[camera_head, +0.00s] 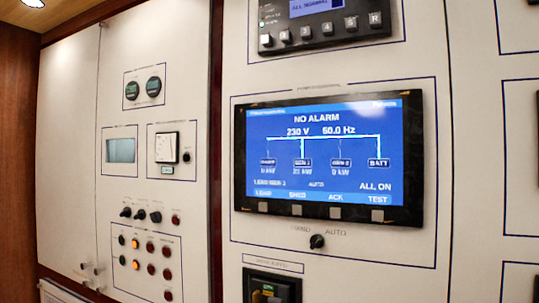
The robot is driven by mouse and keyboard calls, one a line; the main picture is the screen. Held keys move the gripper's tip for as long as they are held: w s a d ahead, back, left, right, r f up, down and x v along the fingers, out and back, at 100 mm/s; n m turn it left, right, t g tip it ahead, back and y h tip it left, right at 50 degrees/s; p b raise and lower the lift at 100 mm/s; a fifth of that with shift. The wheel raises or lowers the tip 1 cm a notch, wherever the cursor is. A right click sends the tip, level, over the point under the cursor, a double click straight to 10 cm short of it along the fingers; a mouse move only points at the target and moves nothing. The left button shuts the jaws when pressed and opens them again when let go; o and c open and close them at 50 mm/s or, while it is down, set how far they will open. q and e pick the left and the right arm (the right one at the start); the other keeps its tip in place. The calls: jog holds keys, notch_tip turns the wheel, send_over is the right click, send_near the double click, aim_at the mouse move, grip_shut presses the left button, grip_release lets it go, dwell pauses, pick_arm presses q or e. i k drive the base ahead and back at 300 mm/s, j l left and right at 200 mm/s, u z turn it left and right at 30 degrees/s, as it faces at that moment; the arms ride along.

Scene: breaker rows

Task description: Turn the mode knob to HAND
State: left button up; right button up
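The mode knob (317,241) is a small black rotary knob on the white panel, just below the large blue display (322,155). Label text above it reads HAND on the left, partly blurred, and AUTO on the right. The knob's pointer direction is too small to tell for certain. The display shows NO ALARM, 230 V, 50.0 Hz and the word AUTO near its lower middle. Neither of my grippers is in view, and nothing covers the knob.
A row of grey buttons (321,211) lies under the display, close above the knob. A dark breaker unit (271,287) is below left. The left panel has several small knobs (139,214), lamps and gauges. A black keypad unit (325,27) is above. The space before the panels looks clear.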

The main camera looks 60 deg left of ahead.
aim_at(317, 241)
jog(key=u, duration=1.45)
